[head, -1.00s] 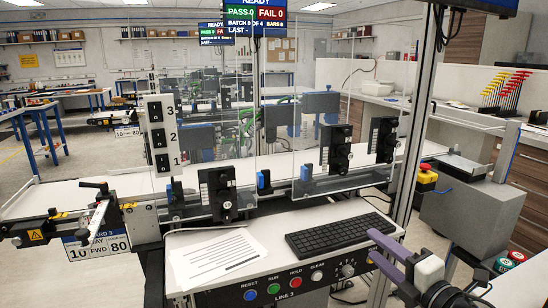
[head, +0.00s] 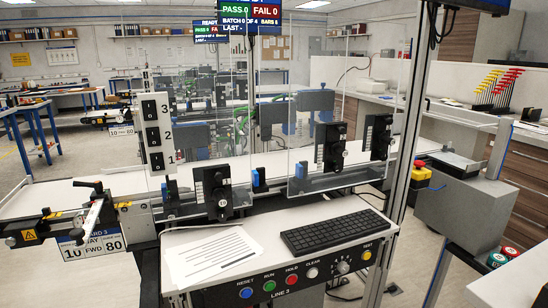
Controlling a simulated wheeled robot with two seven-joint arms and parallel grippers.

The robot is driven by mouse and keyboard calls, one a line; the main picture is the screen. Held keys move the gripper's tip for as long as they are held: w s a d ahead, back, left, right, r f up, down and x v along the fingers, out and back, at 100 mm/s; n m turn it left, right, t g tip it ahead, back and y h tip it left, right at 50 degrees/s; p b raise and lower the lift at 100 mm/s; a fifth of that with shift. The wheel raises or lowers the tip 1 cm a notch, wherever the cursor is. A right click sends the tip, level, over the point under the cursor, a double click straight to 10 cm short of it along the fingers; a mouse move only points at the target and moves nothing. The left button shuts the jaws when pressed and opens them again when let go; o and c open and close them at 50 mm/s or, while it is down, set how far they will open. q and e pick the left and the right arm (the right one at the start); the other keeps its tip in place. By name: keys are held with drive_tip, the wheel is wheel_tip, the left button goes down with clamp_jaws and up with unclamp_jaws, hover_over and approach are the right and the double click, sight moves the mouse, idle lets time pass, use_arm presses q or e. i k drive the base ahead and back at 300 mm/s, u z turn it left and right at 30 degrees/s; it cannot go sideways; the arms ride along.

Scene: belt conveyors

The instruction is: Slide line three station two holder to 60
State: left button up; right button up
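The line 3 conveyor runs across the middle, with a white belt (head: 130,183) and a panel marked LINE 3 (head: 283,291) in front. Black holders with white scales stand along it: a left holder (head: 217,190), a middle holder (head: 331,147) and a right holder (head: 376,138). Which one belongs to station two cannot be told, and the scale figures are too small to read. A white plate with the numbers 3, 2 and 1 (head: 157,133) stands at the left. Neither of my grippers shows in the head view.
Clear shields (head: 300,60) stand behind and around the holders. A keyboard (head: 335,232) and paper sheets (head: 215,257) lie on the front shelf. A lever (head: 94,212) sits at the left end. A grey box (head: 460,210) with a red stop button (head: 419,164) stands at the right.

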sight(327, 134)
drive_tip(key=z, duration=1.1)
drive_tip(key=i, duration=0.4)
drive_tip(key=u, duration=0.05)
